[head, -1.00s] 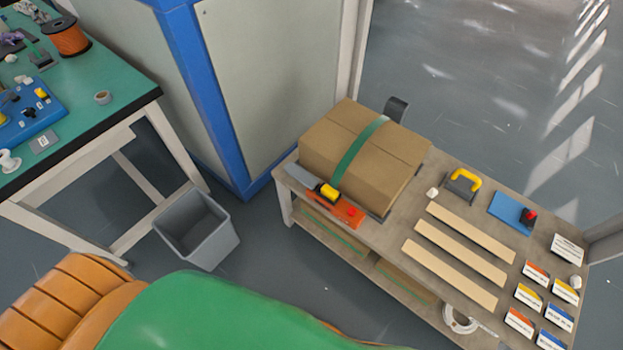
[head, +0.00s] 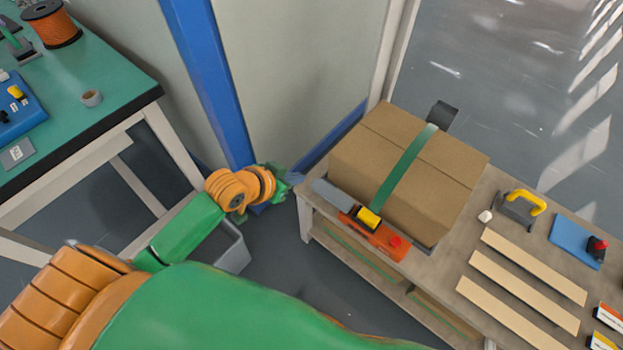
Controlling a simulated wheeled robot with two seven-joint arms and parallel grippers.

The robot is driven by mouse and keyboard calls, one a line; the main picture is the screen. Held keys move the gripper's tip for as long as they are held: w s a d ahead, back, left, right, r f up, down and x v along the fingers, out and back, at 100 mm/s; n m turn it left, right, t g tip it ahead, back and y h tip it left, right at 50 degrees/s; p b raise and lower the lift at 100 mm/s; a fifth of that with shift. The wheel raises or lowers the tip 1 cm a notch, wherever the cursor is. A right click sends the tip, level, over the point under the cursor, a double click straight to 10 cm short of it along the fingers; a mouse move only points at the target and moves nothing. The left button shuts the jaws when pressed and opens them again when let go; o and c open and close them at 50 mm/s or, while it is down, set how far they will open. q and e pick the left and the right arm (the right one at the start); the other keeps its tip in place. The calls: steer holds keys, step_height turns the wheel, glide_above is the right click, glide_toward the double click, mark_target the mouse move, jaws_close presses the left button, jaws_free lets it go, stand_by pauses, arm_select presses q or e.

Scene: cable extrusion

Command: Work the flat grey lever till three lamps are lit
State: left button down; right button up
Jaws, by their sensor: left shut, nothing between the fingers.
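The tool sits at the near side of a cardboard box (head: 405,165), where a green strap (head: 402,172) comes down. My left gripper (head: 293,179) is shut and empty, just left of the lever's free end, by the bench corner. I cannot tell whether it touches the lever. My right gripper is not in view. I cannot make out any lamps or whether they are lit.
The box stands on a wooden bench (head: 455,220) with wood strips (head: 510,297), a yellow-handled tool (head: 522,205) and a blue plate (head: 575,243). A grey bin (head: 235,250) is partly behind my left arm. A green-topped table (head: 100,65) is at left. A blue post (head: 205,80) rises behind my gripper.

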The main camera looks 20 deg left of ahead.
arm_select(q)
steer(key=b, duration=0.4)
glide_above(312, 190)
steer(key=f, duration=0.8)
steer(key=shift+w+d, duration=0.2)
steer(key=shift+d, duration=0.15)
step_height(312, 190, down, 3)
steer(key=shift+a+r+b, duration=0.1)
steer(key=shift+r+b, duration=0.1)
steer(key=shift+b, duration=0.3)
steer(key=shift+s+f, duration=0.1)
steer(key=shift+f, duration=0.25)
steer(key=f+b, duration=0.2)
steer(key=f+h+b, duration=0.1)
steer(key=shift+a+f+n, duration=0.3)
steer(key=shift+a+f, duration=0.05)
steer(key=shift+f, duration=0.4)
steer(key=shift+r, duration=0.1)
